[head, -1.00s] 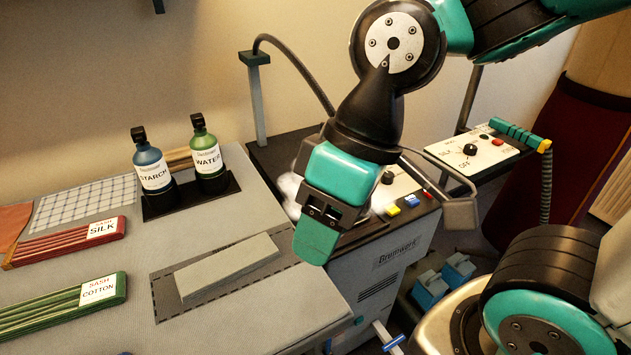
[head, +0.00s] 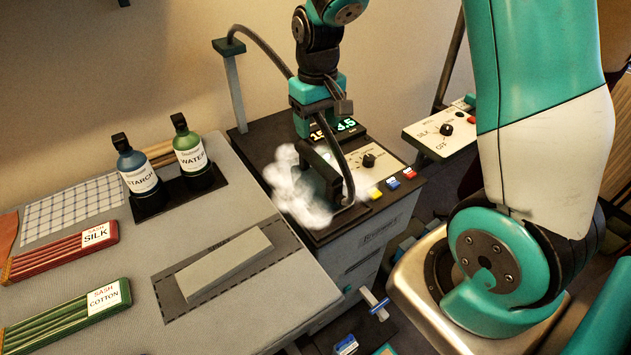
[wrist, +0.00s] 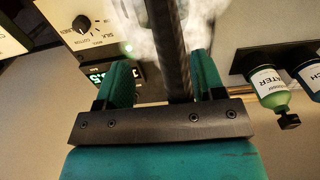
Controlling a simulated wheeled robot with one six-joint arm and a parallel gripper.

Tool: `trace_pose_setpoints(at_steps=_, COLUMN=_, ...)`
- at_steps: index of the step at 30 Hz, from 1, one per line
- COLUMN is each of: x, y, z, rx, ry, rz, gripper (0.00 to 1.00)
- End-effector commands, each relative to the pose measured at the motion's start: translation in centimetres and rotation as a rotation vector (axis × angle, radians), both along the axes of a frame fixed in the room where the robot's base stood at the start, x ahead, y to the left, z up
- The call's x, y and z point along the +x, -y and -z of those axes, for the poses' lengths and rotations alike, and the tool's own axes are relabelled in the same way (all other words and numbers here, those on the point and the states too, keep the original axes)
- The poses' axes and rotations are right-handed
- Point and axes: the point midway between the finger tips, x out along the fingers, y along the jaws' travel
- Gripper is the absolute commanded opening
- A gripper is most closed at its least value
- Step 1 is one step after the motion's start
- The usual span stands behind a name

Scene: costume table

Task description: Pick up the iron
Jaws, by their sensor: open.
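The iron (head: 322,172) stands on the dark top of the ironing station, with its black handle uppermost. White steam hides much of its body. My gripper (head: 302,126) is above and behind the handle in the head view, apart from it as far as I can see. In the wrist view my gripper's two teal fingers (wrist: 163,78) are spread. A dark ribbed length, apparently the hose (wrist: 168,40), runs between them in that picture; I cannot tell its depth. White steam (wrist: 140,22) lies beyond the fingers.
The iron's hose (head: 268,45) arches from a post and passes close by my gripper. Starch (head: 138,170) and water (head: 193,150) bottles stand in a black holder to the left. A control panel (head: 370,158) lies right of the iron. A pale strip (head: 225,266) lies on the grey board.

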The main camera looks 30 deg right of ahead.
Motion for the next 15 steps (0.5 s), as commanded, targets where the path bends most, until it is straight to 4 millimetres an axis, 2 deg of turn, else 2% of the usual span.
trace_pose_setpoints(at_steps=3, x=-0.1, y=-0.1, z=2.7, rx=0.001, ry=-0.007, rz=-0.002, gripper=0.63)
trace_pose_setpoints(at_steps=7, x=-0.1, y=-0.1, z=5.3, rx=0.001, ry=-0.005, rz=-0.003, gripper=0.63)
trace_pose_setpoints(at_steps=10, x=0.0, y=-0.1, z=6.5, rx=0.001, ry=-0.002, rz=-0.003, gripper=0.63)
trace_pose_setpoints(at_steps=15, x=0.1, y=-0.1, z=7.5, rx=0.001, ry=0.000, rz=-0.003, gripper=0.63)
